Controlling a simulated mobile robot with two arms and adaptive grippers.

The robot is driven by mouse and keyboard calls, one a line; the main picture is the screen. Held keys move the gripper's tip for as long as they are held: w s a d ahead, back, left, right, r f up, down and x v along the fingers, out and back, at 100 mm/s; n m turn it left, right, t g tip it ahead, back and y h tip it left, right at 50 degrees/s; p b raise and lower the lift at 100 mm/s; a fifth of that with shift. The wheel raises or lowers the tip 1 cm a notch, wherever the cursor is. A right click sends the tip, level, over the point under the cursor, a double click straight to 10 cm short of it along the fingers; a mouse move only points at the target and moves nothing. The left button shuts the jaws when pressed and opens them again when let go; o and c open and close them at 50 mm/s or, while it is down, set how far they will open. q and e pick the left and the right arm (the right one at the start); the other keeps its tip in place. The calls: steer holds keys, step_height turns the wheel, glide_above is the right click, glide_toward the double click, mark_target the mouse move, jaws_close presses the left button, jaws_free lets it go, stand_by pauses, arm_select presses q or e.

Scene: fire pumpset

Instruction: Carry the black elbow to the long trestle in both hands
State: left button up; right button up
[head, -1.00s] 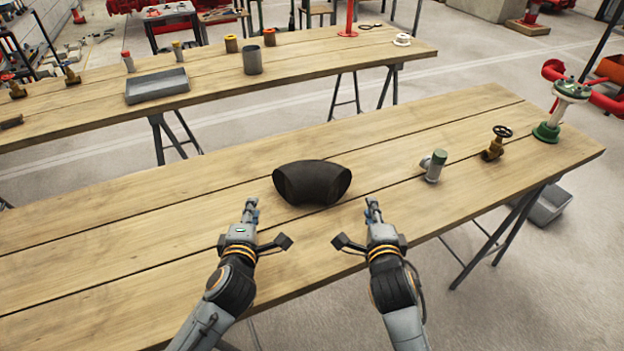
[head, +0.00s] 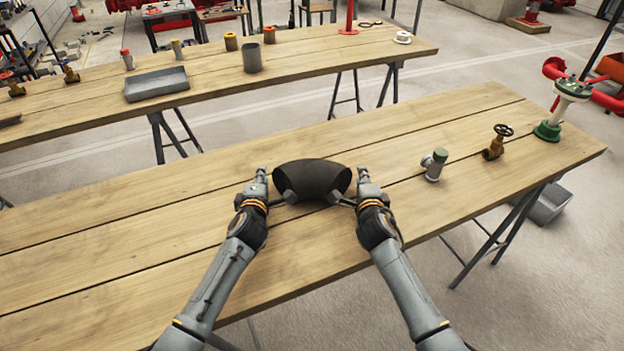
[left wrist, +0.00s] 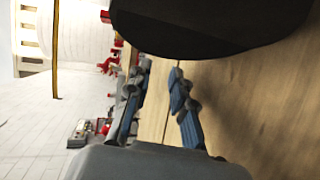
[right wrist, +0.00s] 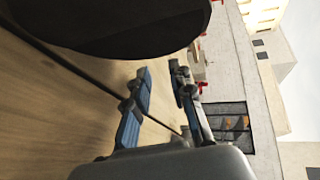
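The black elbow (head: 318,176) lies on the near trestle table (head: 150,235), a wide curved dark pipe piece. My left gripper (head: 261,177) is at its left end and my right gripper (head: 363,177) at its right end, both low by the table top. In the left wrist view the elbow (left wrist: 210,22) fills the top, beside open fingers (left wrist: 160,75) with nothing between them. In the right wrist view the elbow (right wrist: 120,25) is likewise beside open fingers (right wrist: 160,78). Whether either gripper touches the elbow I cannot tell. A second, long trestle table (head: 310,62) stands behind.
To the right on the near table are a grey fitting with a green cap (head: 434,164), a brass valve (head: 496,143) and a green-based flanged piece (head: 560,110). The far table holds a grey tray (head: 156,84), a grey cup (head: 252,58) and small parts; its middle right is bare.

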arm_select(q)
steer(key=shift+d, duration=0.55)
arm_select(e)
steer(key=shift+a, duration=0.5)
arm_select(q)
steer(key=shift+s+d, duration=0.1)
steer(key=shift+s, duration=0.05)
arm_select(e)
steer(key=shift+s+a+r, duration=0.1)
steer(key=shift+s+a, duration=0.05)
